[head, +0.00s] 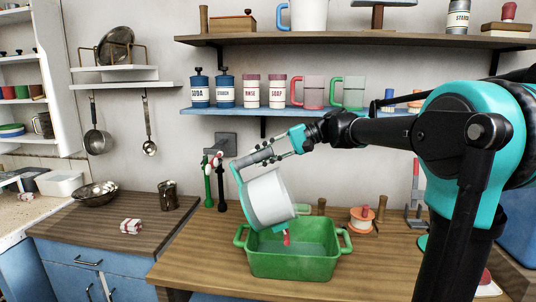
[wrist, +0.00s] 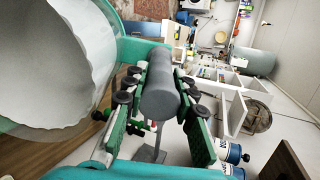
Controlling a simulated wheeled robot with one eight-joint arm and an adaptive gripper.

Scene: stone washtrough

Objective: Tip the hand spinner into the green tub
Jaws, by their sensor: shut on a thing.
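My gripper (head: 264,156) is shut on the grey handle (wrist: 160,80) of a white pot with a teal frame (head: 268,198). The pot is held steeply tilted over the green tub (head: 292,264), its mouth low and toward the right. In the wrist view the pot's pale inner wall (wrist: 60,60) shows at the left, and the part in view looks empty. A small red piece (head: 286,238), perhaps the hand spinner, shows just below the pot at the tub's opening. I cannot tell whether it touches the tub. The tub stands upright on the wooden counter.
An orange-and-white round item (head: 361,220) stands right of the tub. Green and black taps (head: 214,180) rise behind it at the left. A shelf with mugs and canisters (head: 275,110) hangs above. A striped packet (head: 130,226) and a metal cup (head: 168,194) are on the left counter.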

